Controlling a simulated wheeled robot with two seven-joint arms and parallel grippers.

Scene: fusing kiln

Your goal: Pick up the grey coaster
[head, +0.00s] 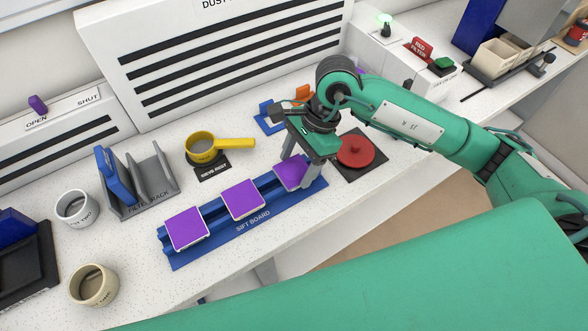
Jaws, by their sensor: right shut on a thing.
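Three square coasters with purple tops and pale edges are in a row on the blue sift board: a left one (187,228), a middle one (243,199) and a right one (289,174). No plainly grey coaster shows. My right gripper (297,172) points down at the right end of the sift board (216,240). It is shut on the right coaster, which sits turned relative to the others. The fingers hide part of it, and I cannot tell whether it is clear of the board. My left gripper is not in view.
A red round knob (356,152) on a dark plate is close right of my right gripper. A yellow sieve (203,147) and a grey filter rack (153,177) stand behind the board. Two cups (76,208) are at the left. Blue and orange pieces (268,119) stand behind the gripper.

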